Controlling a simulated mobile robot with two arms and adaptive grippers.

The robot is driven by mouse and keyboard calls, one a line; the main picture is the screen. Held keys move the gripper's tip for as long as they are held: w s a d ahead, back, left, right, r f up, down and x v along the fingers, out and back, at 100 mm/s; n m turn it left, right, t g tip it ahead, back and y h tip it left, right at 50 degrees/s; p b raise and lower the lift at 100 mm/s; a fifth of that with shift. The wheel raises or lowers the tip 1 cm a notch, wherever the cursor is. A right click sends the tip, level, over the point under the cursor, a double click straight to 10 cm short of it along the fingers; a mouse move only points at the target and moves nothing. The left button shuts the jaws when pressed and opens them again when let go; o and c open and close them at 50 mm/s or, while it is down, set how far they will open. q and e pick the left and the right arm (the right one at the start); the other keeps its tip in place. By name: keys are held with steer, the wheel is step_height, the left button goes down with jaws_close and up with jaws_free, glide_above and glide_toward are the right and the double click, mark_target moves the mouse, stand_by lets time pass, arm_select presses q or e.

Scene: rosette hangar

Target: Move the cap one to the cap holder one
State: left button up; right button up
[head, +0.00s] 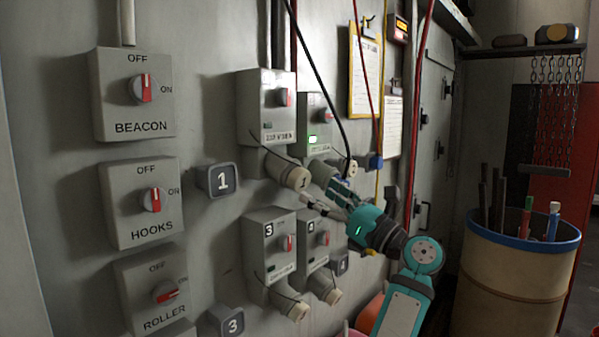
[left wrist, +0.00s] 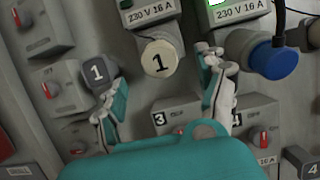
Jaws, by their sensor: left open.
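Cap one (head: 298,178) is a round beige cap marked 1, seated on the front of the socket under the upper left switch box. It also shows in the left wrist view (left wrist: 160,60). Cap holder one (head: 222,181) is a dark grey block marked 1 on the wall, left of the cap; in the left wrist view (left wrist: 98,72) it is behind the left finger. Its face shows no cap on it. My left gripper (head: 322,194) is open in front of the sockets. In the left wrist view its fingers (left wrist: 160,88) stand on either side of cap one, holding nothing. My right gripper is not in view.
Lower switch boxes 3 (head: 268,243) and 4 (head: 313,238) have beige caps beneath them. A blue round plug (left wrist: 272,58) is right of cap one. A black cable (head: 318,75) hangs nearby. BEACON (head: 112,95), HOOKS and ROLLER boxes are left. A barrel (head: 515,285) stands right.

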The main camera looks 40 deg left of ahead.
mark_target(303, 184)
arm_select(q)
steer(key=x, duration=0.3)
steer(key=shift+a+r, duration=0.1)
steer(key=shift+a, duration=0.25)
steer(key=shift+x, duration=0.8)
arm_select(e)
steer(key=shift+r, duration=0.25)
arm_select(q)
steer(key=shift+b, duration=0.85)
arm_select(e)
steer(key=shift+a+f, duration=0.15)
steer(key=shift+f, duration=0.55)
arm_select(q)
jaws_close()
steer(key=shift+d+f, duration=0.25)
steer(key=shift+d+f+b, duration=0.1)
steer(key=shift+d+b, duration=0.35)
steer(key=shift+d, duration=0.3)
steer(key=shift+b+v, duration=0.95)
steer(key=shift+v, duration=1.05)
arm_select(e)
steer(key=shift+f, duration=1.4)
